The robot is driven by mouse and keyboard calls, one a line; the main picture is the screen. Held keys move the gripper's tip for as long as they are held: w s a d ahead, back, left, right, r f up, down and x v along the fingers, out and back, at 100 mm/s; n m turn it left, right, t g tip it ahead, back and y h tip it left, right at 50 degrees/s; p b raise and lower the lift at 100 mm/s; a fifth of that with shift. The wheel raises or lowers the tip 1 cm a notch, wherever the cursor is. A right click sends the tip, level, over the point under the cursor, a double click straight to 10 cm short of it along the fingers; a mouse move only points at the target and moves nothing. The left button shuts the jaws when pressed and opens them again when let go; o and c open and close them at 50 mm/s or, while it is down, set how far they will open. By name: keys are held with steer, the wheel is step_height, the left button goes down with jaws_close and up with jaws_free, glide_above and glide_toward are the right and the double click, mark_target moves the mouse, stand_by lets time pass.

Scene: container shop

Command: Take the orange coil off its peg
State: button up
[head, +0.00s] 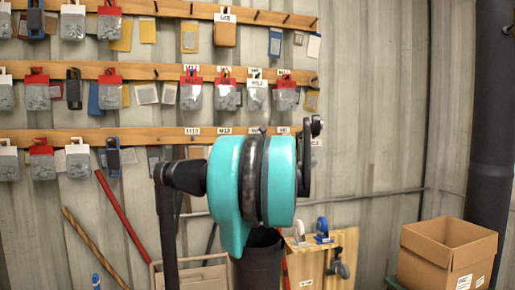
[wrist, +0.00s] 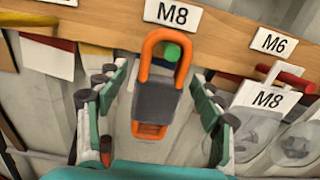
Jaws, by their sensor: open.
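The orange coil (wrist: 150,50) hangs in the wrist view as a long orange loop with a dark grey band around its middle. Its upper loop encircles a peg with a green round end (wrist: 172,52), below a white M8 label. My gripper (wrist: 158,88) is open, with one finger to the left of the coil and one to the right. Gaps show between both fingers and the coil. In the head view my teal arm covers this part of the rack, and I cannot make out the coil there.
A wooden rail (wrist: 95,32) runs behind the peg. A clear bag with an M8 tag (wrist: 292,145) hangs close to the right finger. In the head view, a cardboard box (head: 430,258) stands at right and a wooden board (head: 325,262) leans below the rack.

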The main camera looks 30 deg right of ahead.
steer(key=shift+w, duration=0.1)
steer(key=c, duration=1.4)
steer(key=shift+o, duration=0.2)
steer(key=shift+r, duration=0.3)
steer(key=v, duration=0.4)
steer(key=shift+s+a+r, duration=0.1)
steer(key=shift+s+r, duration=0.15)
steer(key=shift+v, duration=2.55)
